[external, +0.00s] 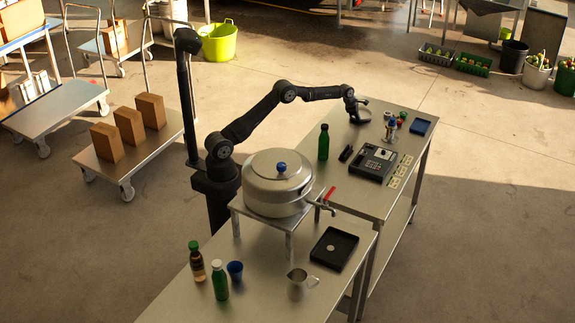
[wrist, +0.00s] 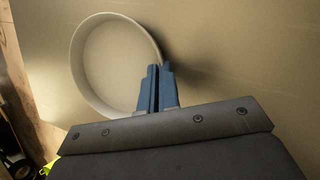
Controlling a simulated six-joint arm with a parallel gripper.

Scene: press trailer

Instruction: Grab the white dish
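The white dish (wrist: 112,68) is round and shallow with a thin raised wall, and shows at the upper left of the wrist view. My gripper's blue fingers (wrist: 159,85) are close together at the dish's right rim, with the rim running in between them. They look shut on the wall. The fingers hide that part of the rim. In the external view my gripper (external: 354,99) is low over the far end of the steel table, and the dish (external: 362,117) shows small and shaded under it. I cannot tell whether the dish touches the table.
Nearer are a keypad device (external: 373,163), a green bottle (external: 323,143) and a large lidded pot (external: 277,190). The table top (external: 385,106) behind the dish is clear.

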